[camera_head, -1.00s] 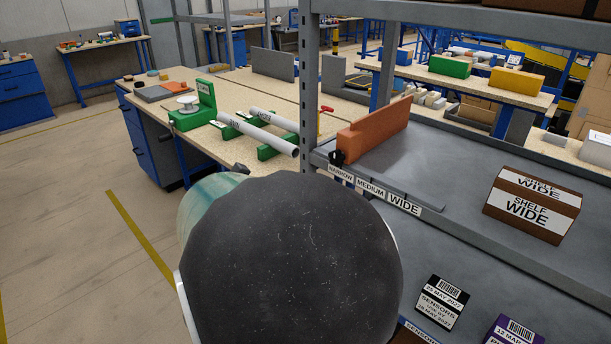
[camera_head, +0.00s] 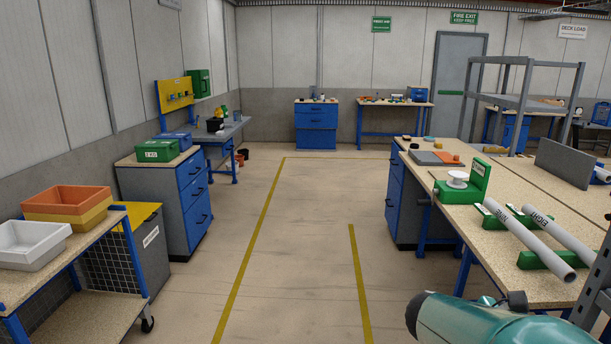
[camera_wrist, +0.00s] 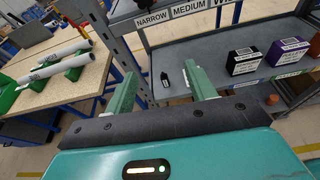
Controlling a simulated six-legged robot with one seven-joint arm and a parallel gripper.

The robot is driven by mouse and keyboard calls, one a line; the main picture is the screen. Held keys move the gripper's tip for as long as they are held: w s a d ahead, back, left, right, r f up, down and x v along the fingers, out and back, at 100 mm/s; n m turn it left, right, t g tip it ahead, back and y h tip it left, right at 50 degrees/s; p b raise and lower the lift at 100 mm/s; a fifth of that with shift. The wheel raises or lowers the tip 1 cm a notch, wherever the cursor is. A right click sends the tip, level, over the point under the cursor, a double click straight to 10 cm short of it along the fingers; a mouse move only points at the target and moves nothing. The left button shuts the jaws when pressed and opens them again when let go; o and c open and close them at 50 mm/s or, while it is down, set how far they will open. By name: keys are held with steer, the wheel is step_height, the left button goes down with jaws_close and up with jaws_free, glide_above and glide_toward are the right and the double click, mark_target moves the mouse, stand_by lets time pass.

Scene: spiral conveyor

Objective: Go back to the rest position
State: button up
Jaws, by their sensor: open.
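My gripper (camera_wrist: 163,93) shows in the wrist view with its two green fingers spread apart and nothing between them. It faces a grey shelf unit whose labels (camera_wrist: 188,8) read NARROW, MEDIUM and part of a third word. A small black item (camera_wrist: 165,79) stands on the lower shelf beyond the fingers. In the head view only a teal part of my arm shows at the bottom right; my gripper is outside that view.
A workbench (camera_head: 505,195) with grey tubes (camera_head: 530,238) on green holders stands at the right. A cart with an orange bin (camera_head: 68,205) and a white bin (camera_head: 32,243) stands at the left. The floor (camera_head: 290,250) between them is clear.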

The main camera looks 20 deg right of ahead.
steer(key=w+a+f+m+t+y, duration=0.2)
steer(key=w+a+m+t+y, duration=0.15)
steer(key=a, duration=0.55)
steer(key=w+a+f+m+t+y, duration=0.3)
steer(key=a+m+y, duration=0.1)
steer(key=a, duration=0.6)
steer(key=w+a+r+m+t+y, duration=0.1)
steer(key=a+m+t+y, duration=0.1)
steer(key=a, duration=0.6)
steer(key=w+a+r+m+t+y, duration=0.2)
steer(key=a+m+t+y, duration=0.1)
steer(key=a, duration=0.5)
steer(key=shift+r+y, duration=0.2)
steer(key=shift+y, duration=0.35)
steer(key=shift+w, duration=0.1)
steer(key=c, duration=0.4)
steer(key=shift+d, duration=0.15)
steer(key=shift+d+m, duration=0.1)
steer(key=shift+m, duration=0.15)
